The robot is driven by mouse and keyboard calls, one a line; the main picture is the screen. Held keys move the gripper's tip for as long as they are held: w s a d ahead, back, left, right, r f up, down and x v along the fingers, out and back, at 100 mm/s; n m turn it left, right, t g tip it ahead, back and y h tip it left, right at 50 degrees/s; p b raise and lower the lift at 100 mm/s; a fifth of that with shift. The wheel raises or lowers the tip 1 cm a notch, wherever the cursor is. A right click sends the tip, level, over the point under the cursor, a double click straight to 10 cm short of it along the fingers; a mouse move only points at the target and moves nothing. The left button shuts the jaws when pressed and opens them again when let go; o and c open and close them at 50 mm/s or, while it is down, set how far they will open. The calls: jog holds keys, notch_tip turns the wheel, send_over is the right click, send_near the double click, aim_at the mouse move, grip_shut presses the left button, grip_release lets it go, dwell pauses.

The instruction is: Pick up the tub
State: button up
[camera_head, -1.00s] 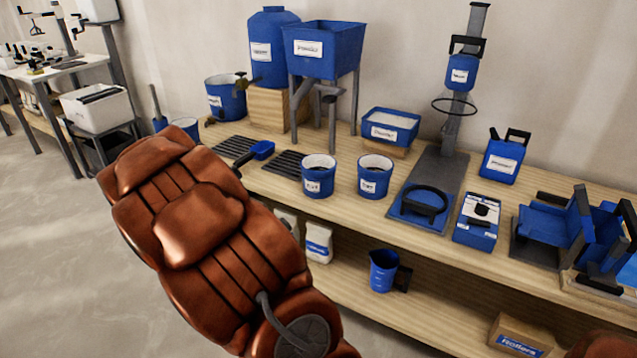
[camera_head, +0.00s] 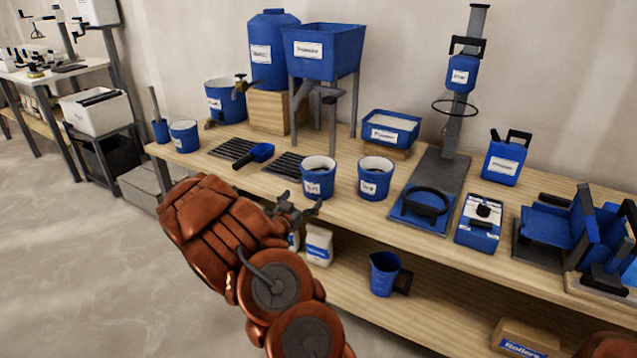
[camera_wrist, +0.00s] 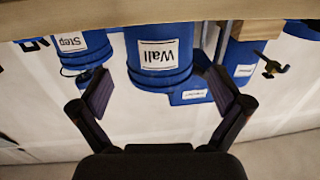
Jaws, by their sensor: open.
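A blue tub (camera_head: 318,180) with a white label stands on the bench near its front edge. A similar blue tub (camera_head: 376,180) stands to its right. My gripper (camera_head: 298,212) is open and empty, just in front of the nearer-left tub, by the bench edge. The wrist view looks inverted, with the bench at the top. There the tub labelled "Wall" (camera_wrist: 158,62) appears between my open fingers (camera_wrist: 163,78), and the tub labelled "Step" (camera_wrist: 75,48) is left of it. Whether the fingers touch the tub cannot be told.
A blue scoop (camera_head: 255,153) lies on dark grates left of the tub. A hopper on legs (camera_head: 322,50) stands behind. A jug (camera_head: 384,272) and a white bag (camera_head: 319,243) sit on the lower shelf.

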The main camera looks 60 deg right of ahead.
aim_at(311, 189)
jog(key=shift+w+d+f+b, duration=0.1)
jog(key=shift+w+d+b, duration=0.1)
jog(key=shift+d, duration=1.4)
jog(key=shift+w+d+b, duration=0.15)
jog(key=shift+d, duration=1.4)
jog(key=c, duration=1.6)
jog(key=shift+c, duration=0.4)
